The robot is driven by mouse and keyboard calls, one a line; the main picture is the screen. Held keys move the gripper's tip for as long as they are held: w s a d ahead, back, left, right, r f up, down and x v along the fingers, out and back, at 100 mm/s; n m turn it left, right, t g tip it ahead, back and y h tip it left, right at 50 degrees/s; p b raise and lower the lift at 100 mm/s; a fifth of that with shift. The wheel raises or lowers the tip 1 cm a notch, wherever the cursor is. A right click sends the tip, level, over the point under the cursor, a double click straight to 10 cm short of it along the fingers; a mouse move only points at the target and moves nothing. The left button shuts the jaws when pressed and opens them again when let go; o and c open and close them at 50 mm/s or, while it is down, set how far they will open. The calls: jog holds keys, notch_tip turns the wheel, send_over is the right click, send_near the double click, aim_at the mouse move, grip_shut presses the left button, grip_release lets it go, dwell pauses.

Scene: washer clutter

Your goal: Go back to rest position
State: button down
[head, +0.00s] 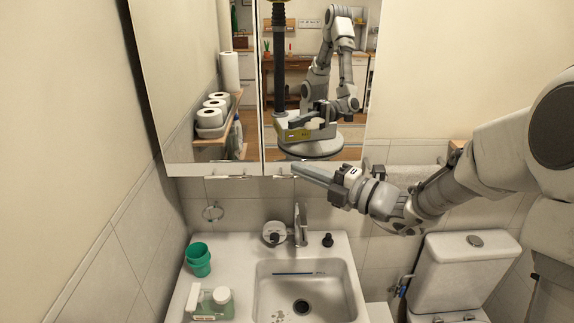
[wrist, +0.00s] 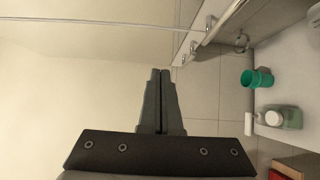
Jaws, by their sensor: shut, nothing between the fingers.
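My gripper (head: 306,175) is shut and empty. In the head view it points left, just under the lower edge of the mirror cabinet (head: 215,170) and above the faucet (head: 300,225). I cannot tell from the head view whether it touches the cabinet. In the wrist view the two fingers of my gripper (wrist: 160,72) lie together, with nothing between them. My arm reaches in from the right side of the head view.
Below is a sink (head: 262,290) with a teal cup (head: 199,260) and a soap bottle (head: 222,298) at its left. A toilet tank (head: 465,265) stands at the right. A wall (head: 60,180) closes the left side. Open air lies above the sink.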

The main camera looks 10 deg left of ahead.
jog(key=s+d+f+n+g+h, duration=0.1)
jog(key=s+d+n+g+h, duration=0.15)
jog(key=s+n, duration=0.75)
jog(key=s+d+n+g+h, duration=0.2)
jog(key=s+n+g+h, duration=0.15)
jog(key=s+n, duration=0.65)
jog(key=s+d+n+t+h, duration=0.2)
jog(key=d+n+h, duration=0.3)
jog(key=d+n, duration=0.4)
jog(key=s+d+n+t+h, duration=0.2)
jog(key=d+n+h, duration=0.3)
jog(key=d+n, duration=0.4)
jog(key=s+n, duration=0.1)
jog(key=n, duration=0.1)
jog(key=shift+s+d+r+n, duration=0.3)
jog(key=shift+d+r+n, duration=0.05)
jog(key=shift+r+n, duration=0.05)
